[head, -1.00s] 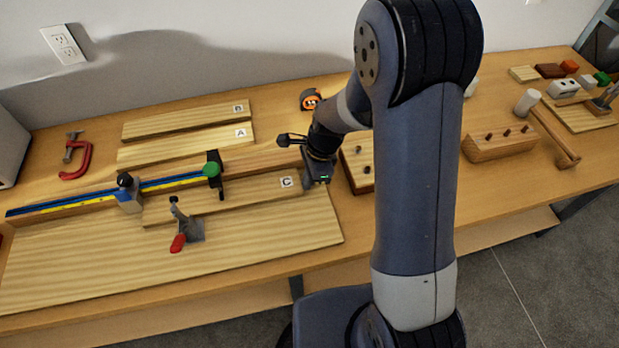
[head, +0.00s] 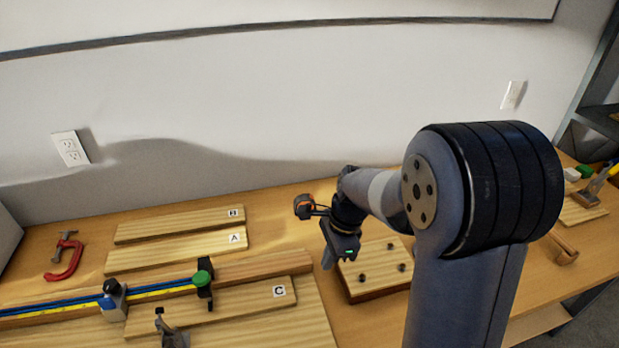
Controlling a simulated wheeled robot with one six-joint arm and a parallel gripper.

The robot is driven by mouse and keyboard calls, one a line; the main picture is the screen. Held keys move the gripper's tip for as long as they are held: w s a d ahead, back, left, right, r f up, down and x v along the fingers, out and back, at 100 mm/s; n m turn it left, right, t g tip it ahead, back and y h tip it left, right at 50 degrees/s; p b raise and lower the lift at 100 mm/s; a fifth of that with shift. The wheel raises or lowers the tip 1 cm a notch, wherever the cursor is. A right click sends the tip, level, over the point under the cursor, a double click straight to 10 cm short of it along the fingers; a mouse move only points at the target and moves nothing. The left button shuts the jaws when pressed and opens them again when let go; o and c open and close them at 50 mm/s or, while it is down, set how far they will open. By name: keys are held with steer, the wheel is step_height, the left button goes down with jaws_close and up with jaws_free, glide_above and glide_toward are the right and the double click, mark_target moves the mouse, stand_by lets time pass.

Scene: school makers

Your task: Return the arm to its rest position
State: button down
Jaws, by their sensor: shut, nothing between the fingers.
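My gripper (head: 328,258) is in the head view, near the middle, at the end of my bent arm. It points down over the bench, between board C and a wooden block with dark pegs. It is shut with nothing in it, and its fingertips are small and dark in the picture. My upper arm covers much of the right half of the view. I cannot tell exactly how high the gripper is above the bench.
Left of my gripper lie board C (head: 240,304), board A (head: 180,250) and board B (head: 180,225). A fence with a green knob (head: 203,278) and a red clamp (head: 66,262) are further left. The pegged block (head: 385,248) is just right. An orange tape measure (head: 304,206) is behind.

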glide_toward(302, 296)
steer(key=f, duration=0.1)
steer(key=d+f, duration=0.1)
steer(key=f, duration=0.3)
steer(key=shift+w+d, duration=0.1)
steer(key=shift+d, duration=0.25)
steer(key=a, duration=0.1)
steer(key=a+f, duration=0.1)
steer(key=a, duration=0.1)
steer(key=shift+s+a+f, duration=0.2)
steer(key=shift+s+a, duration=0.15)
steer(key=shift+a, duration=0.05)
steer(key=shift+w+d, duration=0.1)
steer(key=shift+d, duration=0.2)
steer(key=shift+r, duration=0.1)
